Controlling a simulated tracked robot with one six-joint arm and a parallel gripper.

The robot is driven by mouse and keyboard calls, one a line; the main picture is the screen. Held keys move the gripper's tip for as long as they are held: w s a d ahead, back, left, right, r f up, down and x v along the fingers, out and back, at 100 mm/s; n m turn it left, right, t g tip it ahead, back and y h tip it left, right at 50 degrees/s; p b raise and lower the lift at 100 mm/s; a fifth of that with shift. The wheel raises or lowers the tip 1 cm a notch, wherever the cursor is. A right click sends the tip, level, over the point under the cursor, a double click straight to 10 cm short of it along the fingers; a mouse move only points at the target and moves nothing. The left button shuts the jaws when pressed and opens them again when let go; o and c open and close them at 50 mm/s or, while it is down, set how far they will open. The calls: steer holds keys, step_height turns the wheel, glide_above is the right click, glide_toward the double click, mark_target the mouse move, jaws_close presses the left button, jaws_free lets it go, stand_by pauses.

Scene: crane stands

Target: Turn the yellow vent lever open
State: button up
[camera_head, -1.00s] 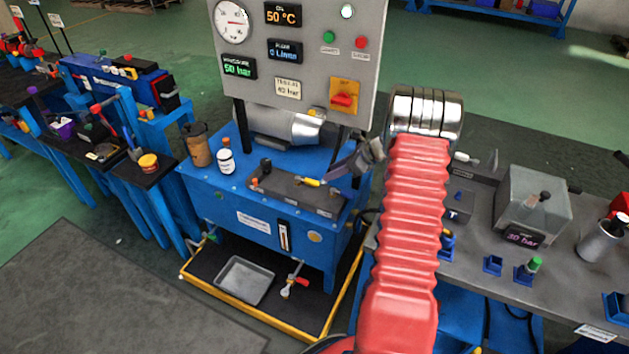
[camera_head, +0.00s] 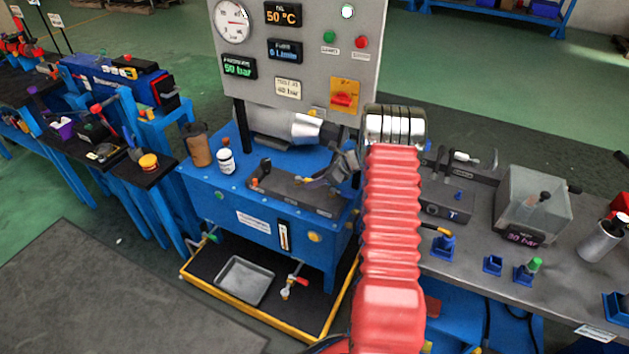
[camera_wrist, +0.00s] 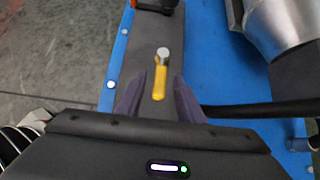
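The yellow vent lever (camera_wrist: 159,84) lies on a dark grey manifold block (camera_wrist: 150,130) and points from its metal pivot toward my gripper in the wrist view. My gripper (camera_wrist: 160,76) is open, with one dark finger on each side of the lever and a gap to both. I cannot tell how far above the block the fingertips are. In the head view, my gripper (camera_head: 322,181) is over the right part of the block (camera_head: 285,188), and only a bit of the yellow lever (camera_head: 306,179) shows beside it.
The block sits on a blue bench (camera_head: 225,193). A silver motor (camera_head: 290,126) stands behind it, below the gauge panel (camera_head: 300,50). A white bottle (camera_head: 225,161) and a brown canister (camera_head: 198,147) stand to the left. A grey table (camera_head: 470,240) is on the right.

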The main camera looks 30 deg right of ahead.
steer(key=shift+c, duration=0.4)
jaws_close()
steer(key=shift+a, duration=0.25)
steer(key=shift+d, duration=0.1)
